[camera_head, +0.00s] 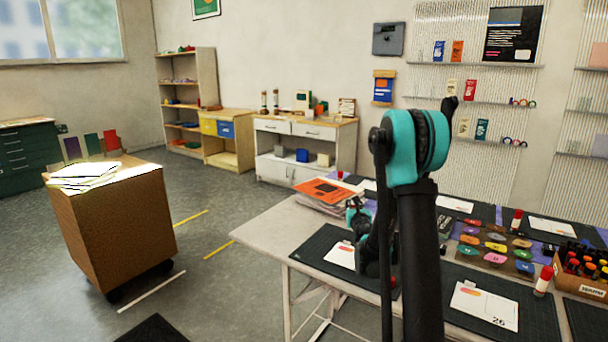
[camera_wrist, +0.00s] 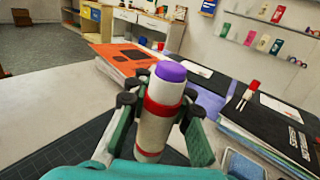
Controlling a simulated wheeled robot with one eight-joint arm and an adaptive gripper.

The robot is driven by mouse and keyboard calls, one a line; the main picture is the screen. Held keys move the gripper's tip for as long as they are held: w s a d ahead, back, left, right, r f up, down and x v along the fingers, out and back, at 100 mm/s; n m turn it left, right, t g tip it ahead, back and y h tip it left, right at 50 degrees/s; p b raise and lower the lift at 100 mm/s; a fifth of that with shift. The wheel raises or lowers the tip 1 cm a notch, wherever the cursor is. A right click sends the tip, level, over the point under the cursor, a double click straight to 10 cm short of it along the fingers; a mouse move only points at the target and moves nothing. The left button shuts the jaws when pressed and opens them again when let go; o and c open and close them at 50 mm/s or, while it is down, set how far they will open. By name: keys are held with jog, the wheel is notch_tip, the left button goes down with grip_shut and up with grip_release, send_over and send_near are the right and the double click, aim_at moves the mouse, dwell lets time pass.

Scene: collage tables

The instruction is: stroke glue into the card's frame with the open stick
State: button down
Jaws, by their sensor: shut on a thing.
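My gripper (camera_wrist: 158,105) is shut around a white glue stick (camera_wrist: 155,130) with a red band. The stick is open, and its purple glue end (camera_wrist: 170,72) points away from the wrist. In the head view my gripper (camera_head: 358,218) is above the near left dark mat (camera_head: 318,243), partly behind my arm. A white card (camera_head: 341,255) with a small orange print lies on that mat, partly covered by my arm. The card's frame cannot be made out. The card is not clearly seen in the wrist view, and I cannot tell whether the glue touches anything.
A paper stack with an orange top (camera_head: 325,190) lies behind the mat. To the right are another card (camera_head: 484,304), a tray of coloured pieces (camera_head: 495,243), a red-capped glue stick (camera_head: 543,281) and a box of markers (camera_head: 580,270). The table's left corner (camera_head: 262,233) is bare.

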notch_tip(320, 180, up, 12)
dwell(0.6)
jog(key=m, duration=3.6)
